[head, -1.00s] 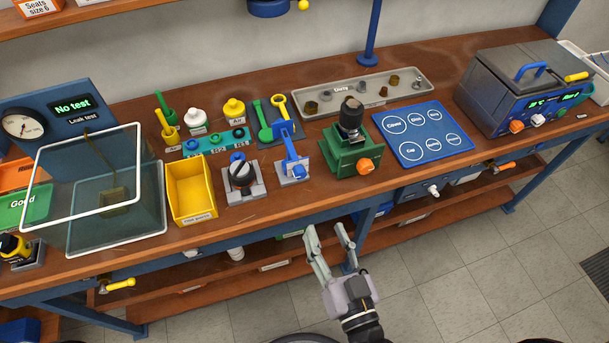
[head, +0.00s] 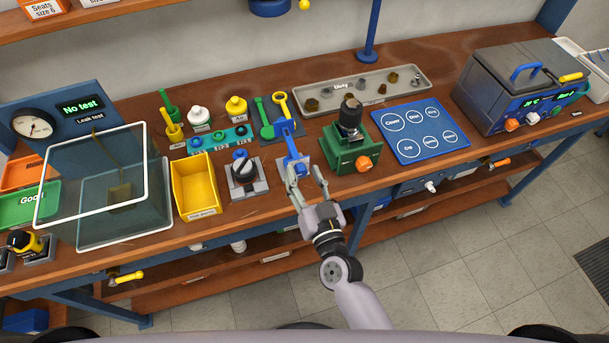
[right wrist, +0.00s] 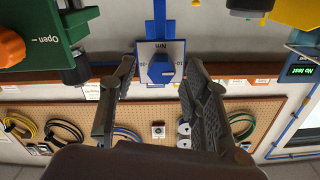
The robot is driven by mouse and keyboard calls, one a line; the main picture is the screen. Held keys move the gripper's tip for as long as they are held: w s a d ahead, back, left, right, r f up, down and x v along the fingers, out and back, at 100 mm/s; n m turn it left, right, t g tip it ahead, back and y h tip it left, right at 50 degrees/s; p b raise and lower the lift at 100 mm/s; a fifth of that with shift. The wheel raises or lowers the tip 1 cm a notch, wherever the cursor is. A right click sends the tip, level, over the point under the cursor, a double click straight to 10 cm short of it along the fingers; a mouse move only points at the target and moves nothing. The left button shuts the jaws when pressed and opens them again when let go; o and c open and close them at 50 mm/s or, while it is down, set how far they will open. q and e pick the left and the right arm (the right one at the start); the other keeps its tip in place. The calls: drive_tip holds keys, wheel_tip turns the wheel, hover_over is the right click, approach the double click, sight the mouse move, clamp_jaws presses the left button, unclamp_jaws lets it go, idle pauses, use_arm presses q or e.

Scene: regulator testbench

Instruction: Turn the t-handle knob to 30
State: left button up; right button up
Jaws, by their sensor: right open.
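A blue hexagonal knob (right wrist: 160,68) sits on a pale plate marked Nm (right wrist: 175,48) with small scale numbers, whose setting I cannot read clearly. It belongs to the upright blue t-handle tool (head: 288,138) near the bench's front edge. My right gripper (head: 307,177) is open and reaches up to the bench edge in front of this tool. In the right wrist view the knob shows between the two fingers (right wrist: 160,78), with a gap on each side. In the head view a finger partly hides the knob. My left gripper is not in view.
A green fixture (head: 350,150) with an orange knob stands close to the right of my gripper. A blue mat (head: 420,130) lies farther right.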

drive_tip(key=shift+c, duration=0.5)
clamp_jaws()
